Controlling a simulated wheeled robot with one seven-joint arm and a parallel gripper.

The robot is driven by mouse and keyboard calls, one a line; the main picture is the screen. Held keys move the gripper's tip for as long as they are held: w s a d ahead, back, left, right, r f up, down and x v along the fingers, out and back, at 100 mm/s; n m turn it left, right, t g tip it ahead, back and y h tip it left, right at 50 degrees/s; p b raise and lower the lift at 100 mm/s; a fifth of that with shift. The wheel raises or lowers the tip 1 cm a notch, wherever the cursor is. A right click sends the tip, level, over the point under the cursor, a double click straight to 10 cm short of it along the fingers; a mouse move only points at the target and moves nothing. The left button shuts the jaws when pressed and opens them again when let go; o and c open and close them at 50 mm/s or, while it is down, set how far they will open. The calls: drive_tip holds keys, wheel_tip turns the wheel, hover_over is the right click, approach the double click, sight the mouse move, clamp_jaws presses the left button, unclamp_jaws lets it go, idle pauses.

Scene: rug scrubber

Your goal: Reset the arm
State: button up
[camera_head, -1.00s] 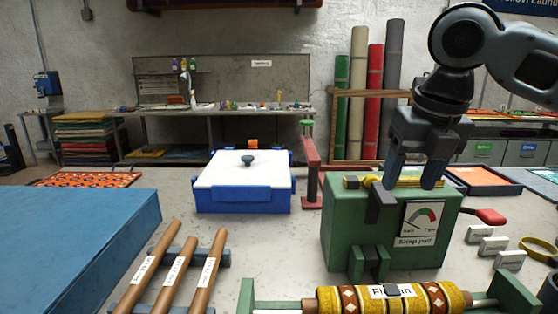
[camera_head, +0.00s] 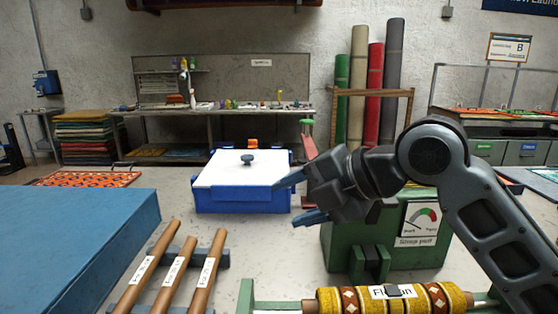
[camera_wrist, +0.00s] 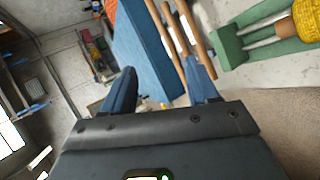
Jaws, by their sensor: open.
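My gripper (camera_head: 301,198) is open and empty in the head view. Its two blue fingers point left, apart from each other, in front of the green machine and beside the white-lidded blue box. In the wrist view my gripper (camera_wrist: 162,88) shows both fingers spread with nothing between them. The green machine (camera_head: 423,250) with a dial stands behind my arm, and my arm hides its top. The wrist view looks sideways across the room.
The white-lidded blue box (camera_head: 230,185) stands left of my gripper. A patterned yellow roll (camera_head: 345,301) lies on a green stand in front. Labelled wooden rods (camera_head: 176,268) lie at the front left by a blue block (camera_head: 70,240). Bare tabletop shows between them.

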drive_tip(key=s+a+f+m+t+y, duration=0.2)
drive_tip(key=a+m+t+y, duration=0.15)
drive_tip(key=m, duration=0.35)
drive_tip(key=s+d+f+m+t+h, duration=0.3)
drive_tip(key=s+d+f+m+h, duration=0.1)
drive_tip(key=s+f+m, duration=0.45)
drive_tip(key=s+d+f+m+t+h, duration=0.45)
drive_tip(key=s+f+m, duration=0.25)
drive_tip(key=m, duration=0.3)
drive_tip(key=s+d+m+h, duration=0.1)
drive_tip(key=s+d, duration=0.3)
drive_tip(key=s, duration=0.5)
drive_tip(key=s+d+m+g+h, duration=0.1)
drive_tip(key=s+d+h, duration=0.1)
drive_tip(key=s+d, duration=0.3)
drive_tip(key=s+d+f+m+g+h, duration=0.1)
drive_tip(key=s+d, duration=0.3)
drive_tip(key=s, duration=0.9)
drive_tip(key=shift+d+m, duration=0.3)
drive_tip(key=shift+m, duration=0.25)
